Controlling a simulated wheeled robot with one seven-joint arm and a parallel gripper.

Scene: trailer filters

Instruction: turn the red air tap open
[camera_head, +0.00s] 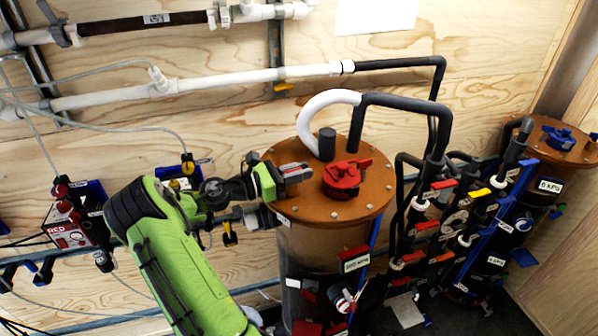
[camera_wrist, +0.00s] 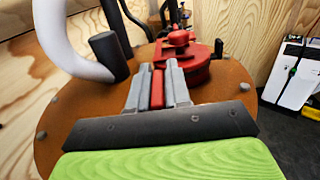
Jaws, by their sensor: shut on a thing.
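The red air tap (camera_head: 343,178) sits on top of the round orange-brown lid (camera_head: 300,208) of a cylindrical filter vessel. In the wrist view the tap's red body (camera_wrist: 185,52) is just beyond the fingertips, right of centre. My gripper (camera_head: 306,172) reaches over the lid from the left. In the wrist view my gripper (camera_wrist: 157,76) has a red bar of the tap between its two grey fingers, shut on it. The fingers hide part of this bar. Any open or shut marking on the tap is not readable.
A white hose (camera_head: 325,106) and dark pipe (camera_head: 400,101) rise behind the tap. A dark stub (camera_head: 327,144) stands on the lid's far side. Valves and pipes (camera_head: 430,225) crowd the right, before another vessel with a blue tap (camera_head: 560,138). A plywood wall stands behind.

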